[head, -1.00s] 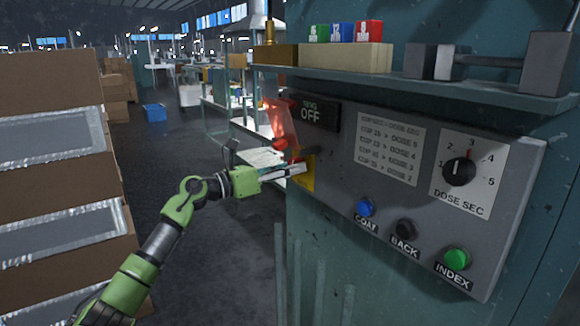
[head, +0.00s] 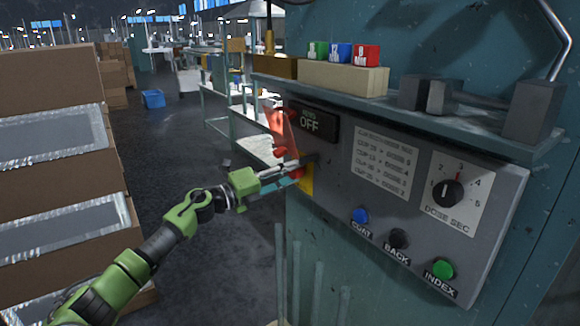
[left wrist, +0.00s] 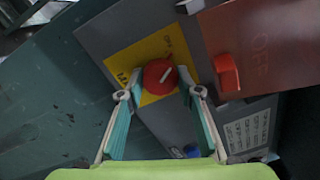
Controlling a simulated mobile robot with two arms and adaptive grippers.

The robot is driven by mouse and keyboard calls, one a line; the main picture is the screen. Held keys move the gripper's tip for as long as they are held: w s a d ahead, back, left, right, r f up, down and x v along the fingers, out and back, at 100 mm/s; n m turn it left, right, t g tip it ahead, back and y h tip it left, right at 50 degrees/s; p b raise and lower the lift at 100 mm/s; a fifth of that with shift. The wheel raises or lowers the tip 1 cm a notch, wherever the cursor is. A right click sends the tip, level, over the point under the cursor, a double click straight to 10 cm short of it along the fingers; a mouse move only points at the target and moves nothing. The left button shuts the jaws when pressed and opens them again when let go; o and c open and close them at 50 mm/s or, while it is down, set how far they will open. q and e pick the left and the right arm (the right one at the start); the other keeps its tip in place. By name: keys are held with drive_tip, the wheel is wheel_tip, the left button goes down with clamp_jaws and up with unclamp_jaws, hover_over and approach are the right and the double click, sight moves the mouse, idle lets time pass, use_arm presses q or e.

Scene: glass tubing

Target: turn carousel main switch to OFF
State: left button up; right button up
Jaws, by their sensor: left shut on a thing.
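The dark display (head: 313,122) above reads OFF. My right gripper is in neither view.
A red hinged plate (left wrist: 255,45) with a red handle (left wrist: 227,73) stands beside the knob. The panel front carries a dose dial (head: 447,193) and blue, black and green buttons. A shelf (head: 400,115) juts out above. Stacked cartons (head: 50,170) stand at the left.

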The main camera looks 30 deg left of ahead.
use_arm(q)
drive_tip(key=shift+n+p, duration=0.8)
drive_tip(key=shift+n, duration=0.5)
drive_tip(key=o, duration=1.1)
drive_tip(key=v, duration=1.2)
drive_tip(key=shift+a+f, duration=0.1)
